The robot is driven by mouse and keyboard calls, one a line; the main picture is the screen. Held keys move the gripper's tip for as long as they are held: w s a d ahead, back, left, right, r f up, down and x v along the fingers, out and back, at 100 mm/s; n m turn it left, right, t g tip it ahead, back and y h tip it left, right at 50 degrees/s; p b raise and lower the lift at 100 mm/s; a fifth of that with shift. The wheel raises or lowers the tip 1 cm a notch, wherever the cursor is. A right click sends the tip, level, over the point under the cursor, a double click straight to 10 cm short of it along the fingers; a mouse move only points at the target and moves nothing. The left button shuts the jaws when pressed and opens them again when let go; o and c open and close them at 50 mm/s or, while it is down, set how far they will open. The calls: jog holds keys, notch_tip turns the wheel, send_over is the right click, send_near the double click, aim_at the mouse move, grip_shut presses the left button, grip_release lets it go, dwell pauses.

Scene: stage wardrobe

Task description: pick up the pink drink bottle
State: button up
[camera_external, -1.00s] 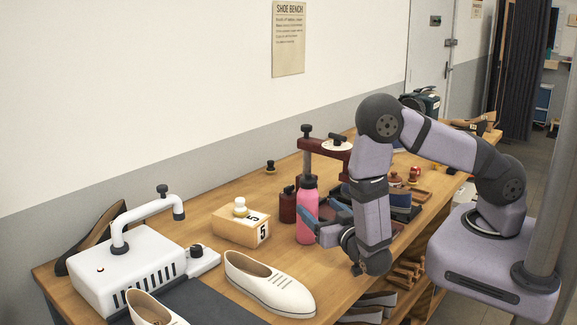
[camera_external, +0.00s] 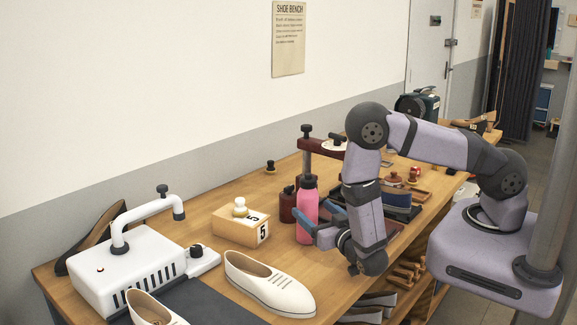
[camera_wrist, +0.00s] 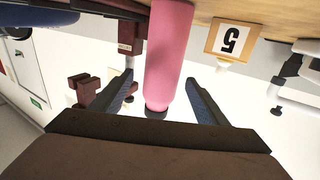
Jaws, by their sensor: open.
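The pink drink bottle (camera_external: 307,215) with a dark cap stands upright on the wooden bench. In the wrist view the bottle (camera_wrist: 169,50) shows upside down, running down between the fingers. My gripper (camera_external: 308,222) is open, with its blue fingers pointing at the bottle. In the wrist view the gripper (camera_wrist: 160,98) has one finger on each side of the bottle, with a gap on both sides. I cannot tell whether the bottle is deep between the fingers.
A wooden box marked 5 (camera_external: 240,229) stands left of the bottle. A dark red clamp press (camera_external: 322,147) stands just behind it. A white shoe (camera_external: 268,283) and a white machine (camera_external: 125,280) are toward the front left.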

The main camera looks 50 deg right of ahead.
aim_at(308, 174)
jog(key=shift+p+x, duration=0.85)
jog(key=shift+x, duration=1.1)
jog(key=shift+w+a+r, duration=0.1)
jog(key=shift+a+r, duration=0.05)
jog(key=c, duration=1.6)
jog(key=shift+r, duration=0.15)
jog(key=shift+r+b, duration=1.2)
jog(key=shift+r, duration=3.6)
